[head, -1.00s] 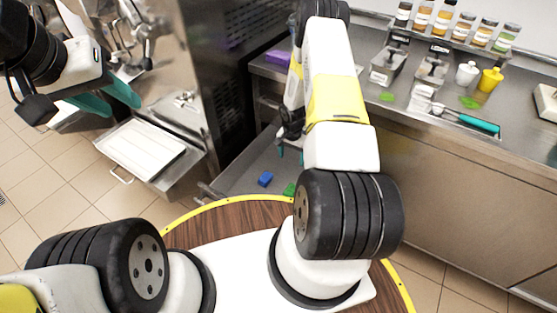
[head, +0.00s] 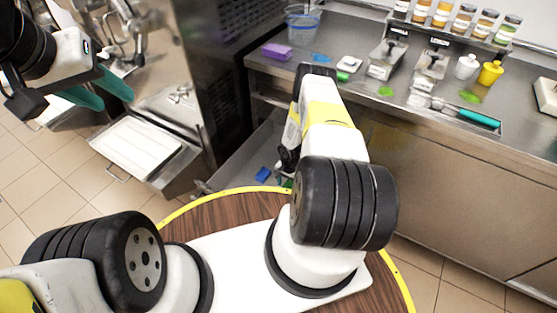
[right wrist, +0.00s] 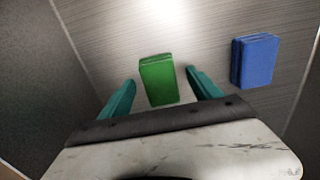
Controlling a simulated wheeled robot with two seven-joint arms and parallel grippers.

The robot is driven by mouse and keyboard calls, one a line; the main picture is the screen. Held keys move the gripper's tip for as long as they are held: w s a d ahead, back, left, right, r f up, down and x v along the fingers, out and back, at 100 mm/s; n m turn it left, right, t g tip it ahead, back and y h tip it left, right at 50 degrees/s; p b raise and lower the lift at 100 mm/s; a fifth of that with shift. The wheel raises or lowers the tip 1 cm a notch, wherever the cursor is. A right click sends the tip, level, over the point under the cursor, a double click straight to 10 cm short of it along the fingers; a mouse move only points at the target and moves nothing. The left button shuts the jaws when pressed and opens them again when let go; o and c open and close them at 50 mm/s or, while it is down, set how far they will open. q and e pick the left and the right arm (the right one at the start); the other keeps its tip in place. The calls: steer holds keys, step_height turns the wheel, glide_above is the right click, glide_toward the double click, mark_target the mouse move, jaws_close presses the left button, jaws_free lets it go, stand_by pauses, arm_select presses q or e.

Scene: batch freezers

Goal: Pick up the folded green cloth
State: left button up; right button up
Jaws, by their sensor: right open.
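The folded green cloth (right wrist: 158,82) lies flat on a grey metal surface in the right wrist view. In the head view only a sliver of it (head: 287,183) shows beside my right arm. My right gripper (right wrist: 160,88) is open, its two teal fingers apart on either side of the cloth's near part, with gaps on both sides. I cannot tell its exact height above the cloth. In the head view my right gripper is mostly hidden behind the arm. My left gripper (head: 98,92) is at upper left, its teal fingers apart and empty, far from the cloth.
A folded blue cloth (right wrist: 256,61) lies to the right of the green one, close to the right finger. Dark walls flank the metal surface. A white tray (head: 138,148) stands left.

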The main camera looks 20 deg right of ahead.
mark_target(288, 187)
steer(key=shift+f, duration=0.1)
steer(key=shift+c, duration=0.2)
steer(key=c, duration=1.4)
step_height(288, 187, up, 10)
